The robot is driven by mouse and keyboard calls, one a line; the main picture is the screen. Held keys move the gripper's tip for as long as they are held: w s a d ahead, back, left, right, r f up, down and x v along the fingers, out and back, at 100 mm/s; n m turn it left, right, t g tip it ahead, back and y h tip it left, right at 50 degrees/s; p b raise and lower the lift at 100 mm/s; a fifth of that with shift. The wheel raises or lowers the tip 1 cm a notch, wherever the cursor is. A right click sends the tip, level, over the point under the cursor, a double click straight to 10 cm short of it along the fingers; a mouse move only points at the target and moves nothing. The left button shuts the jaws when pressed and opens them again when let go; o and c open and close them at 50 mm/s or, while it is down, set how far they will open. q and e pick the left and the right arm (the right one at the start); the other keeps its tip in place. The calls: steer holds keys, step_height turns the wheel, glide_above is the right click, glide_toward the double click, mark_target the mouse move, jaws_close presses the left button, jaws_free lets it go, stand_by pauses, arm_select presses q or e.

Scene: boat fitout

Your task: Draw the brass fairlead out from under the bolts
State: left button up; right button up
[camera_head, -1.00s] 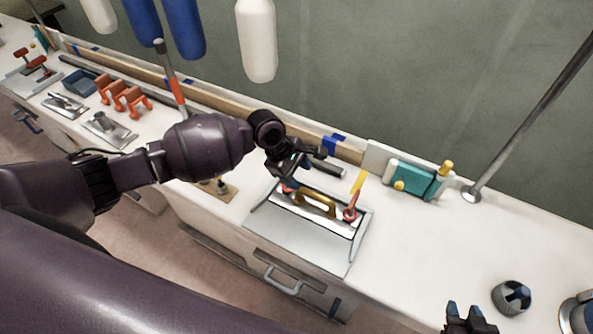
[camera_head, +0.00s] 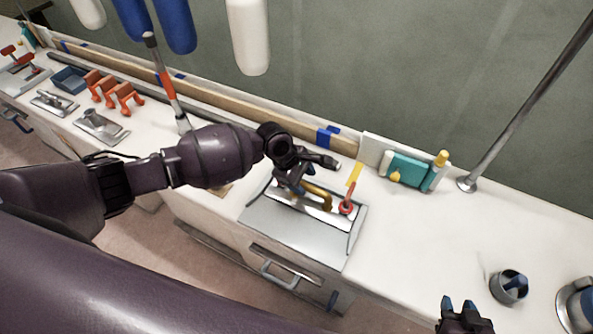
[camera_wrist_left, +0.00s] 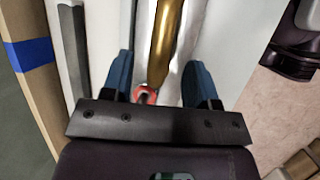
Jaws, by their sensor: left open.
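The brass fairlead (camera_head: 320,194) lies on a metal plate (camera_head: 290,235) on the bench, partly hidden by my left gripper in the head view. A red bolt (camera_head: 347,207) with a yellow tag (camera_head: 355,174) stands at its right end. My left gripper (camera_head: 290,183) is low over the fairlead's left part. In the left wrist view, its open blue fingers (camera_wrist_left: 160,70) stand on either side of the brass bar (camera_wrist_left: 172,40), with a red ring (camera_wrist_left: 146,95) between them. Contact cannot be told. My right gripper (camera_head: 460,306) is at the bottom edge, its fingertips apart.
A teal block set (camera_head: 408,170) stands behind to the right. A metal pole (camera_head: 520,110) rises from the bench beyond it. Orange hooks (camera_head: 115,92) and metal fittings (camera_head: 100,125) lie to the left. White and blue fenders (camera_head: 248,35) hang above.

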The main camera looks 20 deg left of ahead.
mark_target(307, 185)
arm_select(q)
steer(key=shift+b+x, duration=0.35)
steer(key=shift+x, duration=1.85)
jaws_close()
